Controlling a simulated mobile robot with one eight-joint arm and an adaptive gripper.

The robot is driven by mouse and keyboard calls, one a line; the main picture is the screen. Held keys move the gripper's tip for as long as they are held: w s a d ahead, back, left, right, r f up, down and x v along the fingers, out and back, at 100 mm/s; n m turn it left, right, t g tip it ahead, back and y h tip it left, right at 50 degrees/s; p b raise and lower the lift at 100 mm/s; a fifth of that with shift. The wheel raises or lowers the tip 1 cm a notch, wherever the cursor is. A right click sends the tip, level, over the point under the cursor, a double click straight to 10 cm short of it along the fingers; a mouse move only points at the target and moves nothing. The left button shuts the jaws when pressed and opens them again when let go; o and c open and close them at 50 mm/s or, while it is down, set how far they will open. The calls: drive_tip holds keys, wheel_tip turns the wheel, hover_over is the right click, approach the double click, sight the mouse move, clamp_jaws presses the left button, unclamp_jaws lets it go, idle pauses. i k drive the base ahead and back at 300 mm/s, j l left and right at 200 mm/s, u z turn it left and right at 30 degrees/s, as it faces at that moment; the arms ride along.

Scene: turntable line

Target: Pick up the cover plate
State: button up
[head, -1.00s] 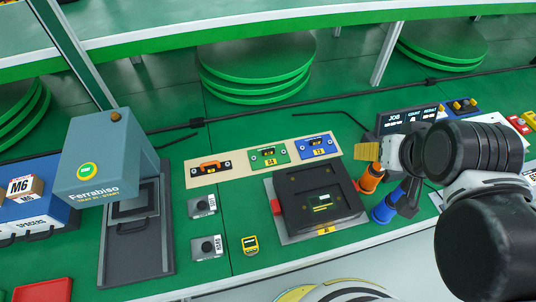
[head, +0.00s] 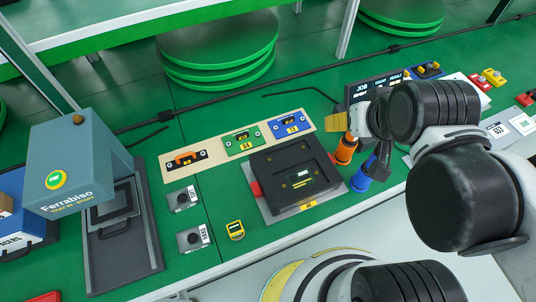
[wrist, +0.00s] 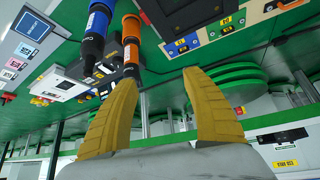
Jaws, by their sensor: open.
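No piece is clearly marked as the cover plate. A flat black plate-like part (head: 297,180) with small yellow labels lies on a grey base at the middle of the bench. Behind it, a tan board (head: 210,168) carries a black plate with an orange handle (head: 186,158), a green plate (head: 242,142) and a blue plate (head: 291,126). My gripper (head: 324,122) is raised, right of the blue plate in the picture. In the wrist view its yellow fingers (wrist: 160,58) are spread apart with nothing between them.
An orange driver (head: 345,151) and a blue driver (head: 361,179) stand upright by my gripper. A grey-blue press (head: 72,165) stands at left. Two grey button boxes (head: 183,199) and a yellow device (head: 236,230) sit at front. A display (head: 376,84) stands behind my arm.

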sight(245, 140)
drive_tip(key=j+z, duration=0.5)
drive_tip(key=z, duration=0.2)
drive_tip(key=k+j+z, duration=0.15)
drive_tip(key=z, duration=0.2)
drive_tip(key=j, duration=0.1)
